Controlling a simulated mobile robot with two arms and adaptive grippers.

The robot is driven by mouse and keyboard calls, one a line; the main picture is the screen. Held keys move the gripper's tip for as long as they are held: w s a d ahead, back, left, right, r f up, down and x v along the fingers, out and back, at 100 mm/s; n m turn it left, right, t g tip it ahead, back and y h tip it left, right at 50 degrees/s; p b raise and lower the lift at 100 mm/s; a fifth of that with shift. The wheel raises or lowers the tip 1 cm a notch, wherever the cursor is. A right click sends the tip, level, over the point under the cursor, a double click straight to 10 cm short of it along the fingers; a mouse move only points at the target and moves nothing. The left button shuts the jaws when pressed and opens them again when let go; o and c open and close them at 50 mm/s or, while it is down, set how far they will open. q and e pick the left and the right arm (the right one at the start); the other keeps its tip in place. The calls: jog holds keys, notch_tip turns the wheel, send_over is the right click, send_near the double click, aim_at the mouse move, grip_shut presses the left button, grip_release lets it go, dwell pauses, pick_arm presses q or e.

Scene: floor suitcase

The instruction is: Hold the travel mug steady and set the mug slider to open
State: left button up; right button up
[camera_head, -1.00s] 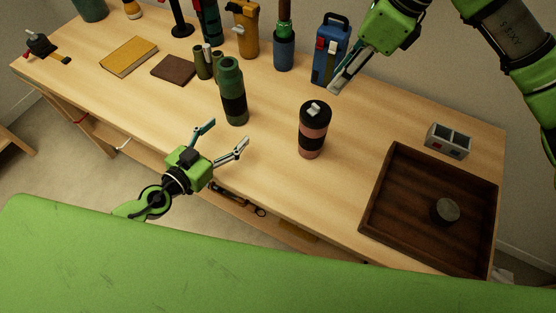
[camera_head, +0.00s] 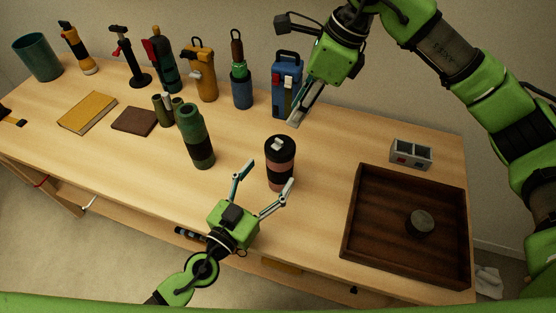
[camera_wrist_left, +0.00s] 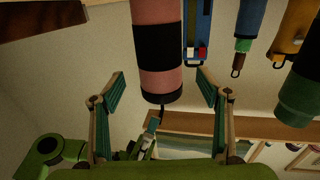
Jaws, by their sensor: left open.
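The travel mug (camera_head: 281,177), pink with black bands and a black lid, stands upright on the table. A small white slider (camera_head: 278,144) shows on its lid; I cannot tell its setting. My left gripper (camera_head: 269,173) is open at the near side of the mug, with its fingers spread to either side. In the left wrist view the mug (camera_wrist_left: 160,45) appears upside down between the open fingers, with a gap on each side. My right gripper (camera_head: 297,116) points downward, above and behind the mug, apart from it. Whether its fingers are parted is unclear.
A dark green bottle (camera_head: 195,135) stands left of the mug. A brown wooden tray (camera_head: 352,215) holding a grey round object lies to the right, with a grey box (camera_head: 411,154) behind it. Several tools and a blue case (camera_head: 287,85) stand along the back.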

pick_arm(q)
jog(key=x, duration=0.6)
jog(key=shift+w+d, duration=0.1)
jog(key=shift+w, duration=0.05)
jog(key=c, duration=1.4)
pick_arm(e)
jog(key=shift+c, duration=0.7)
notch_tip(320, 180, up, 3)
jog(key=m+h, duration=0.4)
jog(key=m, duration=0.1)
send_over(279, 140)
jog(key=shift+g, duration=0.3)
notch_tip(279, 140, down, 12)
jog(key=shift+r, duration=0.1)
